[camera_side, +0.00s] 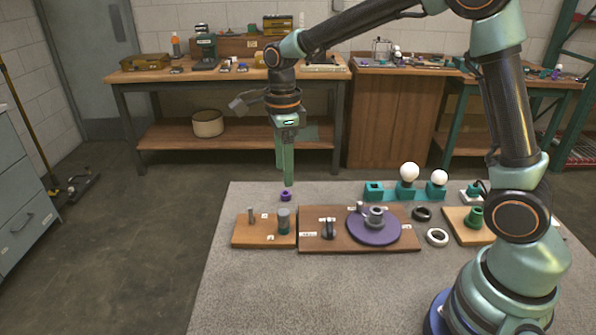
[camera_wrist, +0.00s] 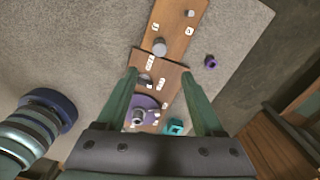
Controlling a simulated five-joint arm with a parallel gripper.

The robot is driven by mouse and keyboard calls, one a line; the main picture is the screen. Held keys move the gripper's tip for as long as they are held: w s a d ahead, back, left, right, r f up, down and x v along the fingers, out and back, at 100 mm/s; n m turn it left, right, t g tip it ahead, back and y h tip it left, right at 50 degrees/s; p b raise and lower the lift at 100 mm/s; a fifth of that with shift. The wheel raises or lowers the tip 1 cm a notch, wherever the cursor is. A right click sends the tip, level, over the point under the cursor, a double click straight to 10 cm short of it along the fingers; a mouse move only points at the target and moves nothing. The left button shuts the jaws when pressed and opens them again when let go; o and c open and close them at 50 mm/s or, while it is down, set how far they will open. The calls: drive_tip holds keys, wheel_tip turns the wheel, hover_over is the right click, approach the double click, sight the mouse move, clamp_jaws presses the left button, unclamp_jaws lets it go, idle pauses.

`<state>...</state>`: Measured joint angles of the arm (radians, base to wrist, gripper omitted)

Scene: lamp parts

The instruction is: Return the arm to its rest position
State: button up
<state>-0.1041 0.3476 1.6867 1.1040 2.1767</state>
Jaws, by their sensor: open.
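My gripper (camera_side: 286,165) hangs pointing down over the back left part of the table, above a small purple ring (camera_side: 286,196). In the wrist view my gripper (camera_wrist: 165,90) shows its two green fingers spread apart with nothing between them that it holds. Below them are a purple disc (camera_wrist: 146,102) with a grey fitting and part of a wooden board. In the side view the purple disc (camera_side: 374,239) lies on the brown board (camera_side: 311,242), with a grey fitting (camera_side: 375,215) on it. The purple ring also shows in the wrist view (camera_wrist: 210,62).
A smaller board (camera_side: 263,239) with a peg and a grey-green cylinder (camera_side: 284,221) stands left. A teal holder (camera_side: 390,193) carries white bulbs (camera_side: 409,172). Black (camera_side: 422,214) and white (camera_side: 437,237) rings lie right of the disc. The table front (camera_side: 300,295) is clear.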

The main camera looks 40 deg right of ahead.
drive_tip(key=s+d+r+n+t, duration=0.2)
drive_tip(key=s+r+n, duration=0.2)
drive_tip(key=s+n, duration=0.3)
drive_tip(key=s+d+r+n+t, duration=0.2)
drive_tip(key=s+n, duration=0.5)
drive_tip(key=n, duration=0.9)
drive_tip(key=shift+s+d+r+n+t, duration=0.25)
drive_tip(key=shift+r+n+t, duration=0.15)
drive_tip(key=shift+r+t, duration=0.5)
drive_tip(key=shift+r, duration=0.1)
